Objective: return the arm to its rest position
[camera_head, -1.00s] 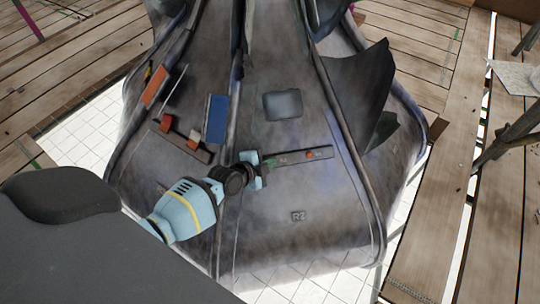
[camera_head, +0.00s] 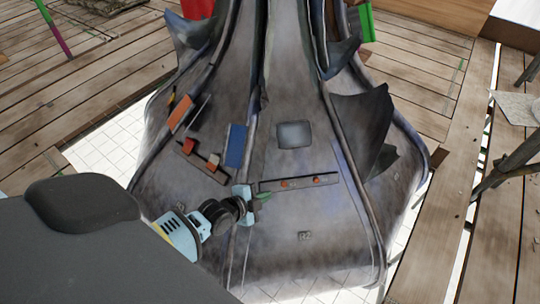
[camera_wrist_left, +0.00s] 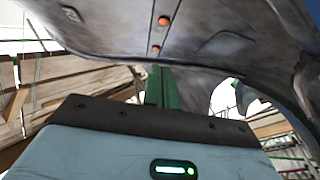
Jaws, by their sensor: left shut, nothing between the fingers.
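My left arm comes in from the lower left in the head view. Its gripper (camera_head: 264,196) has green fingers, shut and empty, just below the left end of a dark bar (camera_head: 300,183) on the grey spire. The bar carries two small orange pieces (camera_head: 284,184). In the left wrist view the green fingers (camera_wrist_left: 163,88) are together with nothing between them, and the orange pieces (camera_wrist_left: 164,20) show beyond them on the spire surface. A gap between fingers and spire is hard to judge. My right gripper is not in view.
The spire (camera_head: 285,225) fills the middle, with raised ribs and a dark jutting fin (camera_head: 362,125) at right. A second bar (camera_head: 200,160) with red and pale pieces, a blue plate (camera_head: 235,146) and an orange piece (camera_head: 181,113) sit at left. Wooden planks (camera_head: 420,85) surround it.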

